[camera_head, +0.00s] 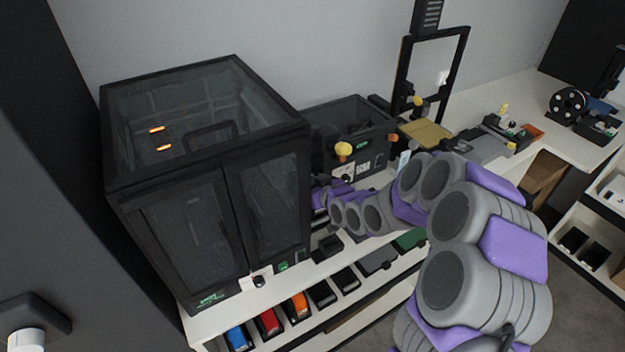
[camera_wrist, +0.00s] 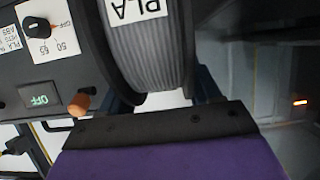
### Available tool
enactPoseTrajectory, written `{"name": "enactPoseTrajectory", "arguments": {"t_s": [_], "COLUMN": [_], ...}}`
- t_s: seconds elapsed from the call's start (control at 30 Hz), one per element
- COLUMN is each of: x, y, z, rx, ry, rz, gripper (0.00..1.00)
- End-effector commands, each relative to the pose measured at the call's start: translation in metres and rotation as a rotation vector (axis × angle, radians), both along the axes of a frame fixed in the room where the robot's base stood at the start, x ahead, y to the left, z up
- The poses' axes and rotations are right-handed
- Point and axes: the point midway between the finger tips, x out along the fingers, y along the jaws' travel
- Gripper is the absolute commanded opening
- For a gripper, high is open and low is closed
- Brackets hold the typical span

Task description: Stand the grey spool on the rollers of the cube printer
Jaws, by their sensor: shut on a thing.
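The grey spool (camera_wrist: 150,52), with black flanges and a white PLA label, fills the upper middle of the wrist view. My gripper (camera_wrist: 164,92) is shut on it, with a dark finger at each side. In the head view my gripper (camera_head: 322,198) is at the far end of my arm, beside the right front edge of the black cube printer (camera_head: 205,170). The spool cannot be made out there. The printer has a clear top, dark glass doors and orange lights inside. I cannot make out its rollers in either view.
A dark box (camera_head: 352,130) with yellow and orange knobs stands right of the printer. Its dial panel (camera_wrist: 45,30) is close to the spool in the wrist view. An open-frame printer (camera_head: 402,75) stands farther right.

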Motion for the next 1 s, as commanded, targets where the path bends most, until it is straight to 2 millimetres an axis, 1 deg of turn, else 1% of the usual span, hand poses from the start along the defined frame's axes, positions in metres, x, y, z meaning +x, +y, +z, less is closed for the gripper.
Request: {"name": "enactPoseTrajectory", "arguments": {"t_s": [0.2,0.37,0.4,0.6,0.7,1.0], "x": [0.0007,0.0004,0.0003,0.0002,0.0003,-0.0019], "y": [-0.0044,-0.0028,-0.0017,0.0000,-0.0003,-0.0046], "z": [-0.0045,-0.0045,-0.0046,-0.0057,-0.0059,-0.0041], "rx": [0.004,0.002,0.002,-0.001,0.000,0.001], "ry": [-0.001,-0.001,-0.001,0.001,0.001,0.002], "rz": [-0.002,-0.002,-0.001,-0.001,-0.001,-0.002], "gripper": [0.00,0.00,0.66,0.85,0.93,0.93]}}
